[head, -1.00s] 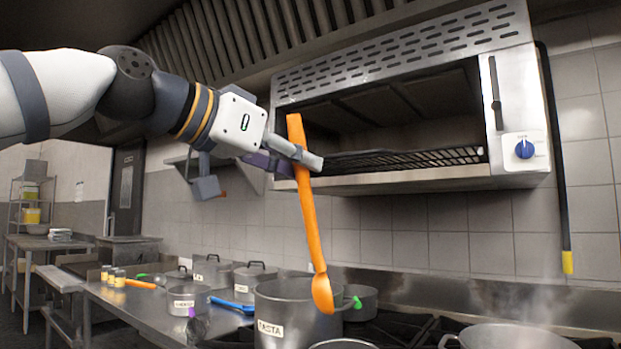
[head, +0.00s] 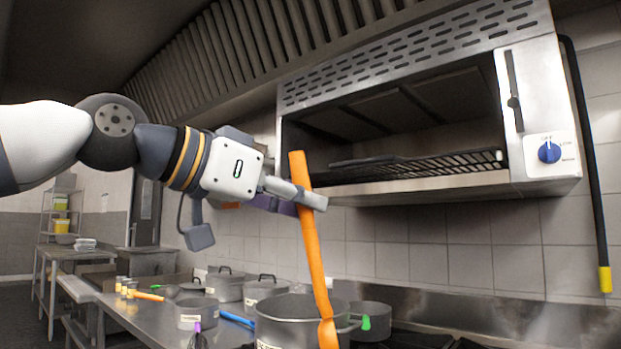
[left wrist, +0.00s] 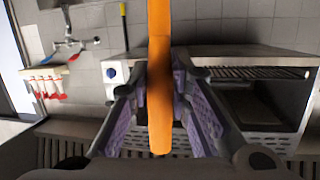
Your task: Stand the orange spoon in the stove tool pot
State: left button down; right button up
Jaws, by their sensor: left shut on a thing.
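The orange spoon (head: 313,250) hangs nearly upright, bowl end down. My left gripper (head: 306,198) is shut on its handle near the top. In the left wrist view the spoon (left wrist: 160,90) is between the two purple-padded fingers (left wrist: 160,105). The spoon's bowl overlaps the right side of a large grey pot (head: 275,325) in the head view; I cannot tell whether it is in front of the pot or over it. A smaller grey pot (head: 372,318) stands behind to the right. I cannot tell which pot is the stove tool pot. My right gripper is not in view.
A wall oven (head: 420,185) with a wire rack is close behind and right of the gripper. Several lidded pots (head: 225,285) and a blue-handled tool (head: 236,319) are on the steel counter to the left. A black pole (head: 588,150) is at the right.

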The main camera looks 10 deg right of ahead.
aim_at(323, 321)
pick_arm(q)
jog(key=f, duration=0.5)
jog(key=w+d+f, duration=0.1)
jog(key=f, duration=0.4)
jog(key=d+f, duration=0.1)
jog(key=f, duration=0.4)
jog(key=shift+w+d+f, duration=0.2)
jog(key=shift+w+f, duration=0.15)
jog(key=shift+w, duration=0.05)
jog(key=c, duration=1.4)
grip_release()
